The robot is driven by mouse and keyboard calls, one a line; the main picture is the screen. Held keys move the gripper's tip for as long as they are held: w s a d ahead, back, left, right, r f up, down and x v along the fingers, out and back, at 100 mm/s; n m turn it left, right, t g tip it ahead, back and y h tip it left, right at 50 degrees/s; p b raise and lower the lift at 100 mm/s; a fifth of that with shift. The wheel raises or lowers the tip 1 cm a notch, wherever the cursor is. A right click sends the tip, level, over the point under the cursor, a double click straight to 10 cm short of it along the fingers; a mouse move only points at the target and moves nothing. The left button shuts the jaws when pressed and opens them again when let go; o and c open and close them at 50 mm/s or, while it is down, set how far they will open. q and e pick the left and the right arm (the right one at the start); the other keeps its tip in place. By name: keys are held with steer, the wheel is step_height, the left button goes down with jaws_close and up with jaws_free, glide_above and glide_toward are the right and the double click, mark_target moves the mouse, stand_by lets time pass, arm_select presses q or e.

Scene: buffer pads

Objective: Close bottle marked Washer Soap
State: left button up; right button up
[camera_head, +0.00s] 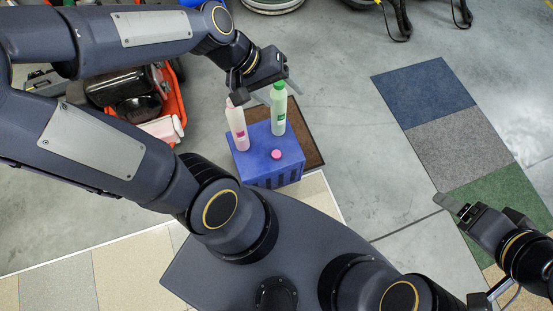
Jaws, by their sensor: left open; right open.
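A pale pink bottle (237,130) with a pink label stands upright on a blue crate (262,177). Its top is partly hidden by my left gripper, and I cannot tell the label's words. A green bottle (279,112) with a green cap stands upright to its right. A loose pink cap (276,154) lies on the crate in front of the bottles. My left gripper (266,92) is open above and behind the bottles, with one finger close to the pale pink bottle's top; I cannot tell if they touch. My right gripper (474,208) is open and empty, far from the crate.
The crate stands on a brown mat (310,148). A red machine (168,100) is at the left behind my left arm. Blue, grey and green carpet squares (458,142) lie at the right. The floor between crate and carpet is clear.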

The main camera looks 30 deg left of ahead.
arm_select(q)
steer(key=w+f+n+g+y+b, duration=0.1)
steer(key=w+f+n+b, duration=0.3)
steer(key=f, duration=0.8)
steer(key=w+f+g+b, duration=0.1)
steer(key=w+f+b, duration=0.3)
steer(key=f, duration=0.8)
steer(key=n+g+y+b, duration=0.25)
steer(key=y+b, duration=0.25)
steer(key=b, duration=0.5)
glide_above(276, 152)
steer(key=shift+n+t, duration=0.45)
step_height(276, 152, down, 22)
steer(key=shift+w+d+r, duration=0.1)
steer(key=shift+w, duration=0.05)
arm_select(e)
step_height(276, 152, down, 20)
steer(key=shift+f, duration=0.25)
arm_select(q)
steer(key=shift+f+b, duration=0.5)
steer(key=shift+f, duration=0.9)
arm_select(e)
steer(key=shift+f, duration=0.7)
